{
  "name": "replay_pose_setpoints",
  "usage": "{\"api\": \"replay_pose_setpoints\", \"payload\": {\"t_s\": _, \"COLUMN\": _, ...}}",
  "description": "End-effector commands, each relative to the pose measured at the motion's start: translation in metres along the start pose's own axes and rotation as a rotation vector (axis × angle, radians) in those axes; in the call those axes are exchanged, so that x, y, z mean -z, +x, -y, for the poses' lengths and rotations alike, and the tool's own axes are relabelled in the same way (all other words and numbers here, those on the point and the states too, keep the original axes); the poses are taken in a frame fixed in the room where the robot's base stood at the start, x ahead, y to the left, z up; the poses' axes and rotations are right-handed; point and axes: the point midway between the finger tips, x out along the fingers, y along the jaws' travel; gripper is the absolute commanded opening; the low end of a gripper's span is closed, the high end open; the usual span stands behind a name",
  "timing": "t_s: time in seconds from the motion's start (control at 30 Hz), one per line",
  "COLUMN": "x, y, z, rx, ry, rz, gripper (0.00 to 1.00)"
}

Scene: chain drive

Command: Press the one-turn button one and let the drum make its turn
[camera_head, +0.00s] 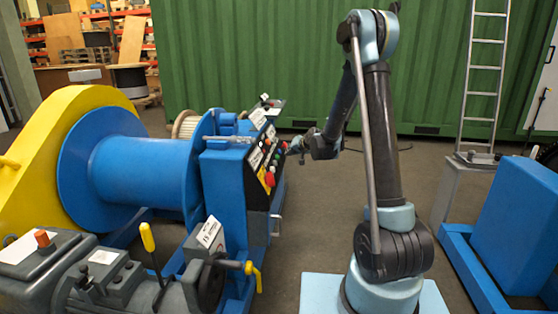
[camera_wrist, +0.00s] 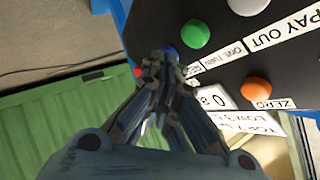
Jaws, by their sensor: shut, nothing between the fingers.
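My gripper (camera_wrist: 158,62) is shut and empty. In the wrist view its tips are over the edge of the dark button panel (camera_wrist: 235,68), covering part of a blue button (camera_wrist: 172,49). A green button (camera_wrist: 195,33) is just right of the tips, and the "ONE TURN" label (camera_wrist: 224,56) is printed below it. Whether the tips touch the panel, I cannot tell. In the head view my gripper (camera_head: 298,145) is at the right side of the panel's upper part. The blue drum (camera_head: 135,170) lies behind the panel, beside the yellow housing (camera_head: 92,108).
An orange button (camera_wrist: 256,90) is marked ZERO, and a white button (camera_wrist: 248,4) is near PAY OUT. A red stop button (camera_head: 269,179) sticks out of the panel. A yellow lever (camera_head: 148,238) stands in front of the drum. A blue box (camera_head: 520,225) is at right.

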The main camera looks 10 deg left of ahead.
Motion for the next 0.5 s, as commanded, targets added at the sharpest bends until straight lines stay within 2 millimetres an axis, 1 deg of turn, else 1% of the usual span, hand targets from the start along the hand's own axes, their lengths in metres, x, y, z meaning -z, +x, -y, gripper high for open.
{"api": "replay_pose_setpoints", "payload": {"t_s": 0.03, "x": -0.003, "y": 0.004, "z": 0.003, "rx": 0.001, "ry": 0.0, "rz": 0.001, "gripper": 0.0}}
{"api": "replay_pose_setpoints", "payload": {"t_s": 0.2, "x": -0.009, "y": 0.011, "z": 0.008, "rx": 0.0, "ry": 0.0, "rz": 0.0, "gripper": 0.0}}
{"api": "replay_pose_setpoints", "payload": {"t_s": 0.5, "x": -0.011, "y": 0.014, "z": 0.01, "rx": -0.001, "ry": 0.0, "rz": -0.001, "gripper": 0.0}}
